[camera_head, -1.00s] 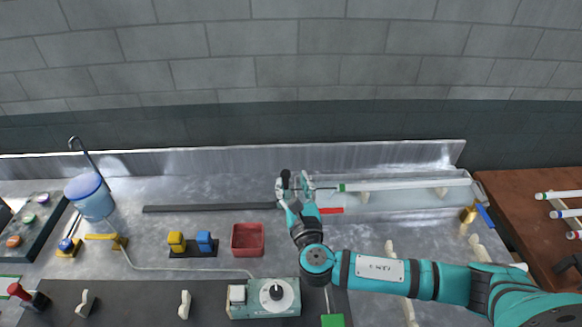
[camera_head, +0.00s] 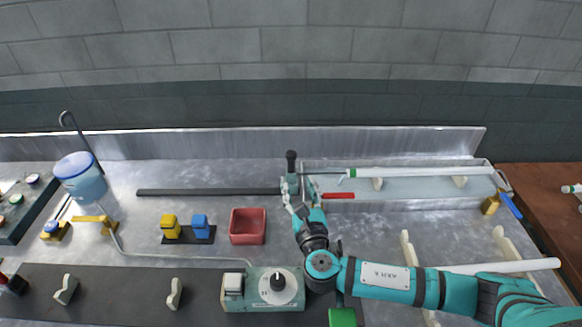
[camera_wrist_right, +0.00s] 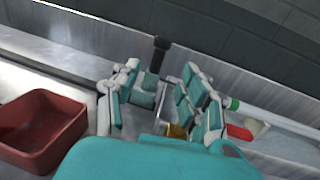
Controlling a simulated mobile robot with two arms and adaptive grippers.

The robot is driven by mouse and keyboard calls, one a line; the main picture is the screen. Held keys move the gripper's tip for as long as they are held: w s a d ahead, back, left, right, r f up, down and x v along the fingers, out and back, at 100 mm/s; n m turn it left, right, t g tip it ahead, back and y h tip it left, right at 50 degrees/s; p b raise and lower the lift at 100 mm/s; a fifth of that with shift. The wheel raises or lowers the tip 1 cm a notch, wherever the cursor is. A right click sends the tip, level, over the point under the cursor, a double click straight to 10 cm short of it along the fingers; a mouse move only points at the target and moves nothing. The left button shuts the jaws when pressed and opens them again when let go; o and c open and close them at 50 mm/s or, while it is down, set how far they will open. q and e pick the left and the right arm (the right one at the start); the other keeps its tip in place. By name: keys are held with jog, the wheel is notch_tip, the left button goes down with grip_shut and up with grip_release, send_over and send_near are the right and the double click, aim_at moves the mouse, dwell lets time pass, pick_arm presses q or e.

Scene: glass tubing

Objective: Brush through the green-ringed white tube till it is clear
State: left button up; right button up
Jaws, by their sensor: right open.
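The white tube (camera_head: 420,173) with a green ring (camera_head: 352,173) at its left end lies level on supports over the long trough. It also shows in the wrist view (camera_wrist_right: 272,119). A thin dark rod (camera_head: 325,174) runs from near my right gripper (camera_head: 301,188) to the ringed end. How far it reaches inside is hidden. A black upright handle (camera_head: 291,161) stands just behind the fingers, on a teal block (camera_wrist_right: 146,92) in the wrist view. My right gripper is open there, its fingers (camera_wrist_right: 160,105) either side of a gap. My left gripper is out of view.
A red bin (camera_head: 248,226) stands left of my right arm. A dial box (camera_head: 262,290) is in front. A dark bar (camera_head: 208,191) lies to the left. Another white tube (camera_head: 515,266) rests on cream supports (camera_head: 408,250) at right, partly behind my arm.

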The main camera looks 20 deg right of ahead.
aim_at(292, 161)
jog(key=w, duration=0.3)
jog(key=w+d+p, duration=0.1)
jog(key=w, duration=0.3)
jog(key=w+p, duration=0.1)
jog(key=w, duration=0.2)
jog(key=shift+w+d+r, duration=0.1)
jog(key=shift+w+d, duration=0.05)
jog(key=shift+w, duration=0.25)
jog(key=shift+w+d, duration=0.1)
jog(key=shift+w, duration=0.45)
jog(key=c, duration=0.9)
grip_shut()
